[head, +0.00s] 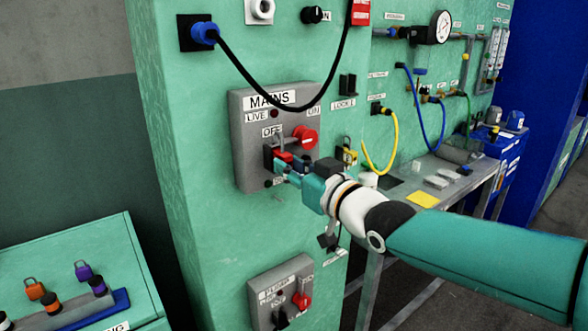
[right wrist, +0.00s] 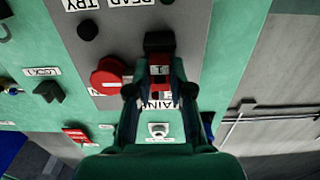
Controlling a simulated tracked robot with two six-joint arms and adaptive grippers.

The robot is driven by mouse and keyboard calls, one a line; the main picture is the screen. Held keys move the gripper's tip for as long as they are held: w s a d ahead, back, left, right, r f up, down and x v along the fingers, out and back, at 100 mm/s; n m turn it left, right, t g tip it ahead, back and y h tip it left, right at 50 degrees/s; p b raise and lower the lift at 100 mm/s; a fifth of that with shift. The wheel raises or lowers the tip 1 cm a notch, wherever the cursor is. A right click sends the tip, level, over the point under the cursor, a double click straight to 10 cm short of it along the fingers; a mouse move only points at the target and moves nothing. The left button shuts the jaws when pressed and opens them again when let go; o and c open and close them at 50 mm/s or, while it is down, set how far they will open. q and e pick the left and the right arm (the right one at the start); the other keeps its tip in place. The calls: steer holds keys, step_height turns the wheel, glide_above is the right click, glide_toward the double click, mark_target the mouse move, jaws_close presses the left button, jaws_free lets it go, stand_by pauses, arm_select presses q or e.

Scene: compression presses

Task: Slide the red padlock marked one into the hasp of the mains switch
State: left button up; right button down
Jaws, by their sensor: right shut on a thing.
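The mains switch (head: 243,120) is a grey box on the green cabinet front, with a red knob (head: 306,137) that also shows in the right wrist view (right wrist: 107,77). My right gripper (head: 283,167) is at the box's lower part, shut on the red padlock (head: 284,156). In the right wrist view the padlock (right wrist: 160,74), marked 1, sits between the fingers, close to a black part (right wrist: 158,43) on the box. A grey metal piece shows just above the padlock in the head view. Whether the shackle is in the hasp I cannot tell. My left gripper is not in view.
A black cable (head: 270,98) loops down over the box's top. A black holder (head: 347,85) and a yellow padlock (head: 350,157) are to its right. A second grey switch box (head: 262,290) is below. A padlock rack (head: 70,312) stands at lower left.

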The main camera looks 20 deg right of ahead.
steer(key=shift+w+a, duration=0.15)
steer(key=shift+w, duration=0.15)
steer(key=c, duration=1)
jaws_free()
steer(key=shift+o, duration=0.2)
steer(key=v, duration=1.2)
